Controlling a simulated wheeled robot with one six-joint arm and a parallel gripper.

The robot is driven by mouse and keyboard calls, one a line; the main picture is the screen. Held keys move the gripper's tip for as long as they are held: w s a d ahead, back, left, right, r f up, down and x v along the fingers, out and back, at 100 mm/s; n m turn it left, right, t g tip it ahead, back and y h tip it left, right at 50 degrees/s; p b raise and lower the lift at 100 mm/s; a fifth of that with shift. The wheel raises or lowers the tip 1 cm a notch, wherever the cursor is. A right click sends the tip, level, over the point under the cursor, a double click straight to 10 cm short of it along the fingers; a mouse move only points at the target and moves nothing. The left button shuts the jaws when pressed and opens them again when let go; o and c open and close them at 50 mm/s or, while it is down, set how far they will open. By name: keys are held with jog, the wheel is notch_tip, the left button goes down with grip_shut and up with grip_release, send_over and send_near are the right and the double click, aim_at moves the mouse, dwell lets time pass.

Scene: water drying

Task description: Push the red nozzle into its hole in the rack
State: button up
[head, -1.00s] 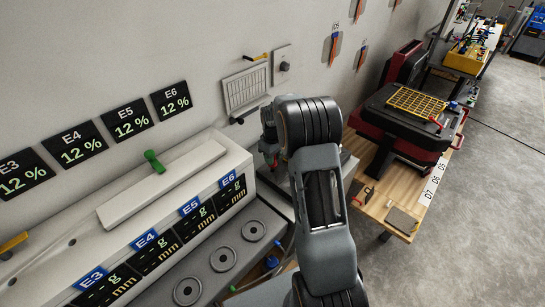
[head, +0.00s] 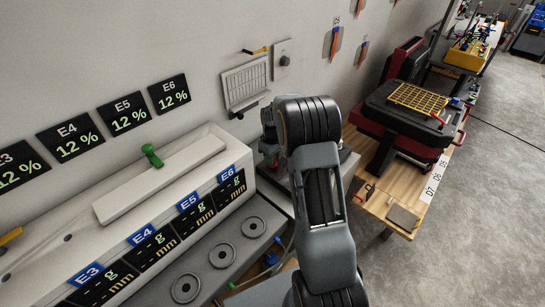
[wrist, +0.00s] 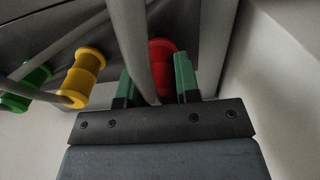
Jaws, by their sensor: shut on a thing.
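The red nozzle (wrist: 163,52) is in the wrist view, between the two green fingers of my gripper (wrist: 156,78). My gripper is shut on it. A grey hose crosses in front of the nozzle and hides part of it. A yellow nozzle (wrist: 82,75) and a green nozzle (wrist: 36,76) are in a row to the left, with a blue piece (wrist: 14,102) at the edge. The red nozzle's hole is hidden, and I cannot tell how deep the nozzle sits. In the head view my arm hides most of the gripper area.
In the head view a grey bench with round rings (head: 222,254) and a white display unit (head: 150,240) stand at the left. A wooden table (head: 385,200) with a black and red machine (head: 408,120) stands at the right. Clear floor (head: 490,200) lies beyond it.

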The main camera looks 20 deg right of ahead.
jog(key=shift+f+b, duration=0.35)
jog(key=shift+f, duration=0.25)
jog(key=o, duration=1)
jog(key=shift+r, duration=0.1)
notch_tip(320, 180, up, 14)
jog(key=shift+f+b, duration=0.1)
jog(key=shift+b, duration=0.2)
jog(key=shift+s+a+r+m+t, duration=0.55)
jog(key=shift+s+a, duration=1.35)
jog(key=shift+s, duration=2.2)
jog(key=shift+s+a+r+m+t, duration=0.2)
jog(key=shift+s+a+m+t, duration=0.6)
jog(key=shift+s+a, duration=2.2)
jog(key=shift+s+a+r+m+t, duration=0.35)
jog(key=shift+s+a+m+t, duration=0.35)
jog(key=shift+s, duration=4.45)
